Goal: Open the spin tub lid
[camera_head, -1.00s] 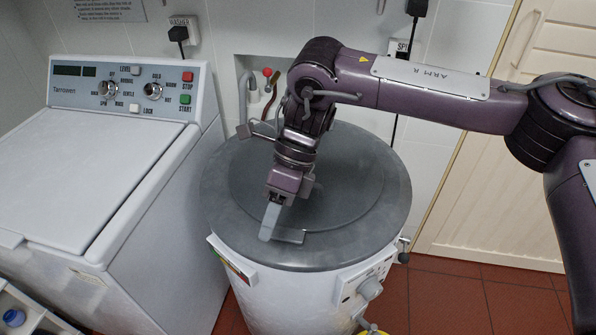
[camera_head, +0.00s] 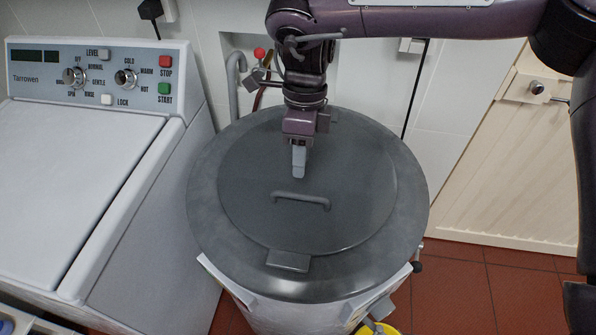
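The spin tub (camera_head: 247,302) is a white round tub with a broad dark grey top. Its round grey lid (camera_head: 350,195) lies flat in the top, with a bar handle (camera_head: 301,200) near the middle and a small tab (camera_head: 288,261) at the front edge. My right gripper (camera_head: 299,174) points down over the lid, just behind the handle, and looks empty. Its fingers overlap in this view, so their gap cannot be judged. A clear gap to the handle shows in the picture. My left gripper is out of view.
A white washer (camera_head: 70,185) with a control panel (camera_head: 95,78) stands close on the left. The tiled wall with a pipe (camera_head: 233,85) and a red-knobbed tap (camera_head: 259,54) is behind. A wooden door (camera_head: 480,190) is at right. Something yellow (camera_head: 383,328) is on the floor in front.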

